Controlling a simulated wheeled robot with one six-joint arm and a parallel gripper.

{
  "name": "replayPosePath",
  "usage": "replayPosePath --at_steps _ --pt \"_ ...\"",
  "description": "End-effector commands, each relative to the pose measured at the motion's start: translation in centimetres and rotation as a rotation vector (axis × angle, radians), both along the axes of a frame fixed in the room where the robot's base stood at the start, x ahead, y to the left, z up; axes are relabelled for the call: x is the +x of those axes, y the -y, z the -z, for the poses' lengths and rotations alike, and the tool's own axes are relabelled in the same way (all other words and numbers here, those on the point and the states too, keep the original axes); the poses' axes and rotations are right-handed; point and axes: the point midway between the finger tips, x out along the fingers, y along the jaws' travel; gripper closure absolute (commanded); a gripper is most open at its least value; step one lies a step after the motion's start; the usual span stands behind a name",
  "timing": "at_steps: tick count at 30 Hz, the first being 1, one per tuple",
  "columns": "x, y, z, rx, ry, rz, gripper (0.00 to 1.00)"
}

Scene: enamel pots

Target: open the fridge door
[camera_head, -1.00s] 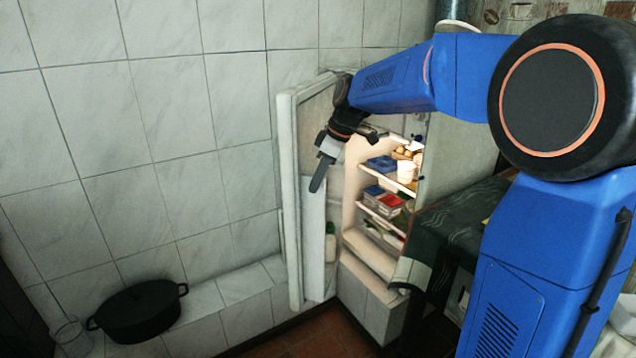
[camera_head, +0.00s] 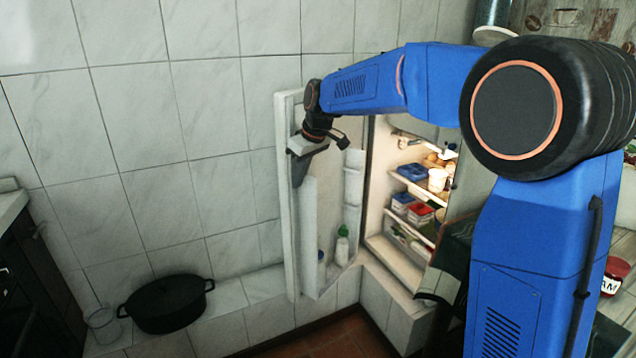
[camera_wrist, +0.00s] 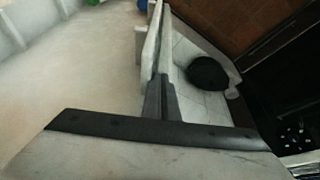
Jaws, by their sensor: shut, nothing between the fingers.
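The fridge door (camera_head: 285,190) stands swung wide open at the left of the fridge, its inner side and shelves showing in the head view. The lit fridge interior (camera_head: 405,200) is fully exposed, with food on its shelves. My gripper (camera_head: 299,178) is at the inner face of the door, near its free edge, pointing down. It is shut and holds nothing. In the wrist view my gripper's fingers (camera_wrist: 158,95) are together beside the door's edge (camera_wrist: 152,40); whether they touch it I cannot tell.
A black pot (camera_head: 168,303) and a glass (camera_head: 103,323) stand on the low tiled ledge (camera_head: 240,290) left of the door. A dark cabinet (camera_head: 40,280) is at the far left. A dark cloth (camera_head: 445,265) hangs right of the fridge.

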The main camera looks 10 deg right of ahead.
Motion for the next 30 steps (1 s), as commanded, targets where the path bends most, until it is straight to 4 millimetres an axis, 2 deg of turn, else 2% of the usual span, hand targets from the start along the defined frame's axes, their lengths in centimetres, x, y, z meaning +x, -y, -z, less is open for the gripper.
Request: replayPosePath --at_steps 1,6,15,24,30 --pt "0.8 -1.1 0.1 0.0 0.0 0.019 1.0" --pt "3.4 -3.6 0.1 0.0 0.0 0.105 1.0" --pt "7.7 -7.2 0.1 0.0 0.0 0.234 1.0" --pt "10.5 -8.9 0.0 0.0 0.0 0.314 1.0" --pt "11.3 -9.4 0.0 0.001 0.001 0.335 1.0"
